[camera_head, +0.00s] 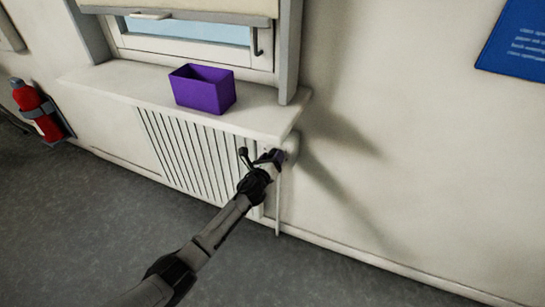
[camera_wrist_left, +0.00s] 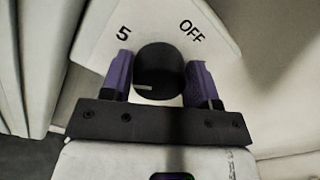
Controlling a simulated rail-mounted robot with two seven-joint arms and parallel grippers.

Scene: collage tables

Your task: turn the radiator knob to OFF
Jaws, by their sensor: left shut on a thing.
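The radiator knob (camera_wrist_left: 160,66) is round and black, set in a pale plate in the left wrist view. A short white mark shows on its lower left part, away from the printed OFF (camera_wrist_left: 190,31). The digit 5 (camera_wrist_left: 123,33) is printed above left of the knob. My left gripper (camera_wrist_left: 160,72) has its two purple fingers on either side of the knob and is shut on it. In the head view my left gripper (camera_head: 271,158) is at the right end of the radiator (camera_head: 190,150), and it hides the knob there. My right gripper is not in view.
A white window sill (camera_head: 125,85) juts out just above my left gripper, with a purple box (camera_head: 203,90) on it. A red fire extinguisher (camera_head: 34,108) hangs at far left. The wall right of the radiator is clear up to a blue poster (camera_head: 518,40).

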